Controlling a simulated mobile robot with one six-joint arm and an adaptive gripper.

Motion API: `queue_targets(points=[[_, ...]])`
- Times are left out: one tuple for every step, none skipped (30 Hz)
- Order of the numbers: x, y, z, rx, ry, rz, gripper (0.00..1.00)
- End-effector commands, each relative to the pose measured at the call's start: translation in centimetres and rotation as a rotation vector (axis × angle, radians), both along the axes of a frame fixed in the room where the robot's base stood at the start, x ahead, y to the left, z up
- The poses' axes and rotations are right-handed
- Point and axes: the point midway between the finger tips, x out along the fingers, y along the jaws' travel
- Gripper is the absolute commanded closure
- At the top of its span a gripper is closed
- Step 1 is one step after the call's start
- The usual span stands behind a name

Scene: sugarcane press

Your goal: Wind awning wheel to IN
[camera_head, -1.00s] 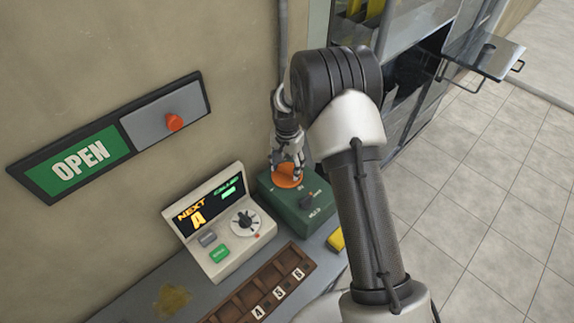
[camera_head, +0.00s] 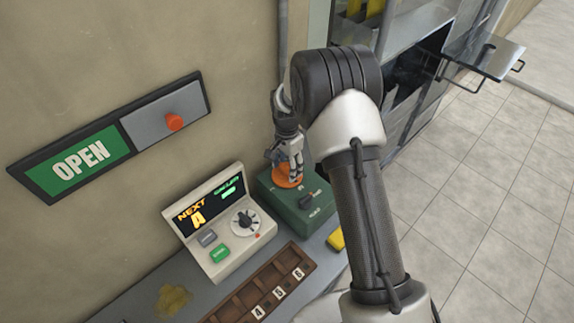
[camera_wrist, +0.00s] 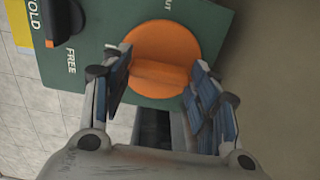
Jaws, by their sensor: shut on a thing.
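The orange awning wheel (camera_head: 288,176) is a round disc on top of the green box (camera_head: 310,212). In the wrist view the wheel (camera_wrist: 160,45) shows a raised orange grip bar (camera_wrist: 160,73) across its face. My gripper (camera_head: 292,172) points down at the wheel. In the wrist view its blue-padded fingers (camera_wrist: 158,82) stand either side of the bar, shut on it. Lettering ending in "UT" shows beside the wheel; an "IN" mark cannot be made out. A dark knob (camera_wrist: 62,20) on the same box sits by the words "FREE" and "OLD", the latter partly cut off.
A cream console (camera_head: 220,222) with a lit screen stands left of the box. A brown tray (camera_head: 262,285) with number tags lies in front. The OPEN sign (camera_head: 82,161) is on the wall behind. A yellow block (camera_head: 336,239) lies near the counter edge.

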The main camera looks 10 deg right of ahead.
Motion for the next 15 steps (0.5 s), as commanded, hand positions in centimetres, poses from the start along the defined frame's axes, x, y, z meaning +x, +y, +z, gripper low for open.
queue_targets(points=[[-0.01, -0.01, 0.00, 0.001, 0.001, -0.005, 0.69], [0.00, -0.01, 0.00, 0.001, 0.001, -0.005, 0.69], [-0.01, -0.01, 0.00, 0.001, 0.001, -0.005, 0.69], [0.00, -0.01, 0.00, 0.001, 0.000, -0.005, 0.43], [0.00, -0.01, 0.00, 0.001, 0.000, -0.005, 0.41], [0.00, -0.01, 0.00, 0.001, 0.000, -0.004, 0.39], [0.01, -0.01, 0.00, 0.001, 0.000, -0.004, 0.36], [0.00, -0.01, 0.00, 0.001, 0.000, -0.004, 0.34], [0.00, -0.01, 0.00, 0.001, 0.001, -0.003, 0.32], [0.01, -0.01, 0.00, 0.001, 0.001, -0.003, 0.30], [0.01, -0.01, 0.00, 0.001, 0.001, -0.003, 0.28], [0.01, -0.01, 0.00, 0.001, 0.001, -0.002, 0.25], [0.01, -0.01, 0.00, 0.001, 0.001, -0.002, 0.25], [0.01, -0.01, 0.00, 0.001, 0.001, -0.002, 0.25], [0.01, -0.01, 0.00, 0.001, 0.001, -0.002, 0.25]])
